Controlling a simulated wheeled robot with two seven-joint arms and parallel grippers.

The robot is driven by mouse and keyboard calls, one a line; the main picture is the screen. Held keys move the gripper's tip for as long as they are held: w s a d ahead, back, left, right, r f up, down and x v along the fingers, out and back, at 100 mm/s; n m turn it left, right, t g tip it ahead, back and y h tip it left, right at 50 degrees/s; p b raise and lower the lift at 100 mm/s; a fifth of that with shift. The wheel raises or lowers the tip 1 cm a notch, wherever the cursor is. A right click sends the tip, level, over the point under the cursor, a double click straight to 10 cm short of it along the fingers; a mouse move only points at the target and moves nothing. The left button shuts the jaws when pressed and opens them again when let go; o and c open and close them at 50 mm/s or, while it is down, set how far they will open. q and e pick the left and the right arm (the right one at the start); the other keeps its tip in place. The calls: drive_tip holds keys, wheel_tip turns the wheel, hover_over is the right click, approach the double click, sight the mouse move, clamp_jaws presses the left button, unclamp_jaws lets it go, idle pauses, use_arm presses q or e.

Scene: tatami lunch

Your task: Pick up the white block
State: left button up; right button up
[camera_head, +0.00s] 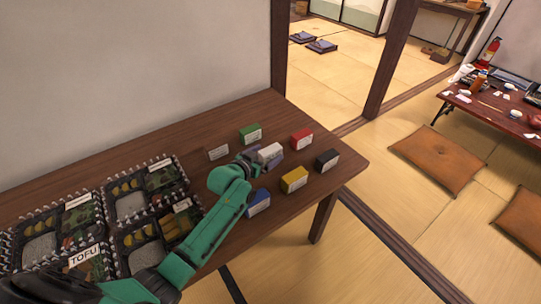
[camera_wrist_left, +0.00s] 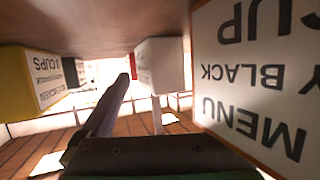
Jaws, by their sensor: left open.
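The white block (camera_head: 270,152) stands on the brown wooden table, in the middle of a group of coloured blocks. My left gripper (camera_head: 260,164) is open right beside the white block, low over the table. The head view does not show clearly whether the fingers touch or straddle it. In the left wrist view a pale block that looks like the white one (camera_wrist_left: 160,65) is ahead, just right of a dark finger (camera_wrist_left: 110,105). My right gripper is not in view.
Around it stand green (camera_head: 251,134), red (camera_head: 301,138), black (camera_head: 327,160), yellow (camera_head: 294,180), blue (camera_head: 258,203) and brown (camera_head: 217,152) blocks. In the left wrist view a large labelled face (camera_wrist_left: 255,75) is close on the right. Bento boxes (camera_head: 130,205) fill the table's left side.

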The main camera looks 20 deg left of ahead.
use_arm(q)
drive_tip(key=shift+s+r, duration=0.1)
drive_tip(key=shift+s, duration=0.05)
drive_tip(key=c, duration=0.6)
clamp_jaws()
